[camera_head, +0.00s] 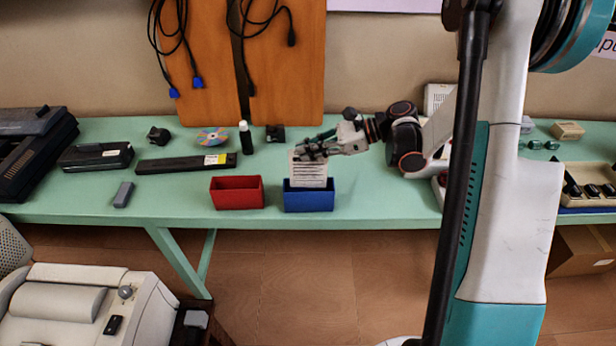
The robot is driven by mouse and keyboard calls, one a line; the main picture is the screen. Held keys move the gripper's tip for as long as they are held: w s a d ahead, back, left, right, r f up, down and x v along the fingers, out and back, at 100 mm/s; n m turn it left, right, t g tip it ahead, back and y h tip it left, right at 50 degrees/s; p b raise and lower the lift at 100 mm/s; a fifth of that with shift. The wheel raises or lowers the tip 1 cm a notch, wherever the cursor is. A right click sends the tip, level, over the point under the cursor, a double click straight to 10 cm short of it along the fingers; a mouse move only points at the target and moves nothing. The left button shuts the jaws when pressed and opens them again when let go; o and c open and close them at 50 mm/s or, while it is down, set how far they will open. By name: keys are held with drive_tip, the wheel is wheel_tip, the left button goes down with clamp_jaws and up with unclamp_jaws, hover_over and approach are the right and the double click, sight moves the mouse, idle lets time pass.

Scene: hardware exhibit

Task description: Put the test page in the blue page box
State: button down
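The test page (310,175), a small white printed sheet, hangs upright from my gripper (312,151). The gripper is shut on its top edge. The blue page box (308,202) stands at the table's front edge, directly below the gripper in the picture. The page's lower end overlaps the box opening, and its lowest edge is hidden behind the front wall. I cannot tell whether the page touches the bottom of the box.
A red box (237,194) stands just left of the blue box on the green table (385,204). Behind are a black bar (180,163), a disc (211,137) and a dark bottle (246,140). The table right of the blue box is clear.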

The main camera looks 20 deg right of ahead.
sight(308, 172)
drive_tip(key=shift+f+b, duration=1)
drive_tip(key=shift+f, duration=2.95)
drive_tip(key=shift+f, duration=0.1)
drive_tip(key=c, duration=1.8)
unclamp_jaws()
drive_tip(key=p+v, duration=0.3)
drive_tip(key=v, duration=0.9)
